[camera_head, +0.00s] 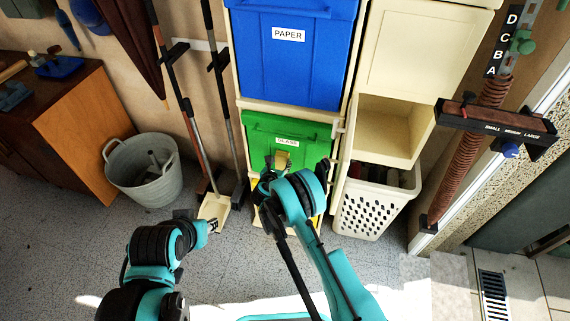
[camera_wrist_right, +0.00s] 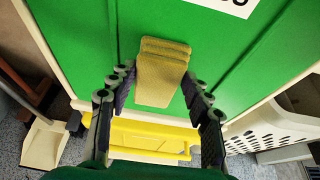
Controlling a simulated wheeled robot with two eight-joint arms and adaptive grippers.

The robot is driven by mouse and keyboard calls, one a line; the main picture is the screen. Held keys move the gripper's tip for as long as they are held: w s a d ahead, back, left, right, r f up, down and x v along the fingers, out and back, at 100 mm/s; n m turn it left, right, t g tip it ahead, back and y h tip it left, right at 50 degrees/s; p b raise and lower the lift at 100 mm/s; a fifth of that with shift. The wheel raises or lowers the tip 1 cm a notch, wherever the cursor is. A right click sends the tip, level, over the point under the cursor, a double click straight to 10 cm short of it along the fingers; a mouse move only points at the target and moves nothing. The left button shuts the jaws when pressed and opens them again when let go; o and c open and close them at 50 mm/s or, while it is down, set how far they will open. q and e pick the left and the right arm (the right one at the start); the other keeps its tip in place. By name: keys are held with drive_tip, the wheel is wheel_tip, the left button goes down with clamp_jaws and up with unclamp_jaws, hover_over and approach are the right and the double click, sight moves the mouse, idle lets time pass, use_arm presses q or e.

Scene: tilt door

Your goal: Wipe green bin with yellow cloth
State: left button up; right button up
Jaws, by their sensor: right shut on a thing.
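The green bin (camera_head: 257,130) has a white GLASS label and sits below the blue bin. Its green front (camera_wrist_right: 90,40) fills much of the right wrist view. The yellow cloth (camera_wrist_right: 160,75) is a folded, dull-yellow pad lying against or just in front of that green front; I cannot tell if it touches. It also shows in the head view (camera_head: 282,158). My right gripper (camera_wrist_right: 158,84) is shut on the cloth, with a finger on each side. My left gripper (camera_head: 208,224) is low at the left, near the dustpan; its jaws are too unclear to judge.
The blue PAPER bin (camera_head: 300,65) is above the green one, and a yellow bin (camera_wrist_right: 155,140) is below. A white basket (camera_head: 370,210) stands to the right. A metal bucket (camera_head: 145,175), brooms and a dustpan (camera_head: 214,208) stand to the left.

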drive_tip(key=shift+w+a, duration=0.3)
drive_tip(key=shift+a, duration=0.6)
drive_tip(key=s+a, duration=0.1)
drive_tip(key=s, duration=0.4)
drive_tip(key=shift+s+a, duration=0.35)
drive_tip(key=shift+s, duration=0.05)
drive_tip(key=s, duration=0.1)
drive_tip(key=s+a, duration=0.1)
drive_tip(key=s, duration=0.1)
drive_tip(key=shift+o, duration=0.6)
